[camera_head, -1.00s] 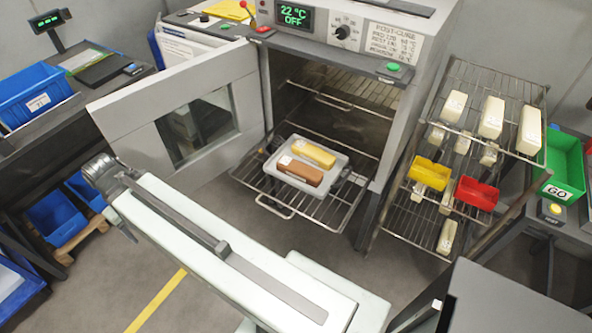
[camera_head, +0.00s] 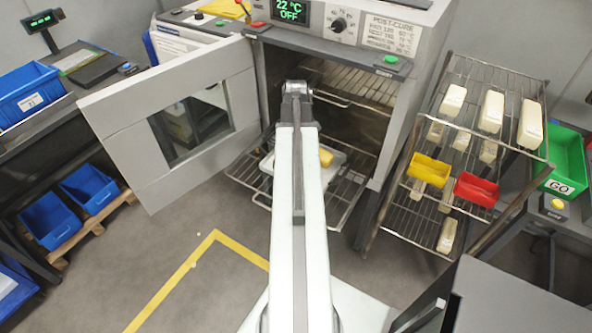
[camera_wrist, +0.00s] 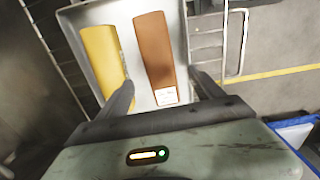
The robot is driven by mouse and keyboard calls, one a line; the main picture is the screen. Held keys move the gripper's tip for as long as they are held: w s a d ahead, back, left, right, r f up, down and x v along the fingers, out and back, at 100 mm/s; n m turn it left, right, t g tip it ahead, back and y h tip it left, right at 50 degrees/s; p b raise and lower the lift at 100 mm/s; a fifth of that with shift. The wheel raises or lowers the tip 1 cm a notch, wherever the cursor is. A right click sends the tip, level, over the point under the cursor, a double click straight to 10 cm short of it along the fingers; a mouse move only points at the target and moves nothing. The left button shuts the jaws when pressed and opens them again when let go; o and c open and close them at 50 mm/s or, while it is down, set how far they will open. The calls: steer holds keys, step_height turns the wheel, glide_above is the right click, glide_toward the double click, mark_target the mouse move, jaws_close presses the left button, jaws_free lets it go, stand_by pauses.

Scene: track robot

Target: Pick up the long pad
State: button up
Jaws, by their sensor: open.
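A light grey tray (camera_head: 336,172) sits on the pulled-out wire shelf of the open oven. It holds a yellow pad (camera_head: 326,157) and a brown pad, which my arm hides in the head view. In the wrist view the yellow pad (camera_wrist: 101,60) lies on the left and the brown pad (camera_wrist: 154,52) in the middle of the tray (camera_wrist: 125,22). They look similar in length; I cannot tell which is the long one. My gripper (camera_wrist: 164,92) is open, its fingers spread to either side of the brown pad's near end. Contact is not visible.
The oven door (camera_head: 170,120) stands open on the left. On the right, a wire rack (camera_head: 470,135) carries several cream pads, a yellow bin (camera_head: 430,168) and a red bin (camera_head: 476,190). A green bin (camera_head: 565,165) stands beyond it.

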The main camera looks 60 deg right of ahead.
steer(key=f+b, duration=0.3)
steer(key=f, duration=0.1)
steer(key=f+b, duration=0.3)
steer(key=b, duration=0.1)
steer(key=shift+s+f, duration=0.2)
steer(key=shift+f, duration=0.15)
steer(key=shift+r, duration=0.15)
